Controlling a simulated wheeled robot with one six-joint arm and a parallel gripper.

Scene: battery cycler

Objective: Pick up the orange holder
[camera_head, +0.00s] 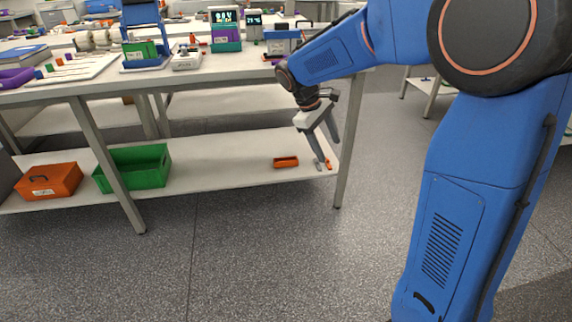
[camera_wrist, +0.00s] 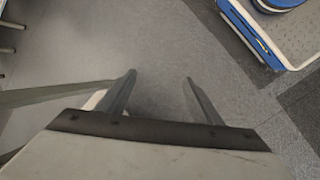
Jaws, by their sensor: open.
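A small orange holder (camera_head: 286,162) lies on the lower shelf of the workbench, near its right end, in the head view. My gripper (camera_head: 328,153) hangs fingers down at the right end of that shelf, to the right of the holder and apart from it. Its two fingers are spread with nothing between them. In the wrist view the open gripper (camera_wrist: 159,77) has only grey floor between its fingers; the holder is not seen there. A tiny orange patch (camera_head: 328,164) shows by the fingertips; I cannot tell what it is.
The lower shelf (camera_head: 225,160) also bears a green crate (camera_head: 145,168) and an orange case (camera_head: 50,181) at the left. A bench leg (camera_head: 350,140) stands just right of my gripper. The crowded tabletop is above. The floor (camera_head: 260,255) in front is clear.

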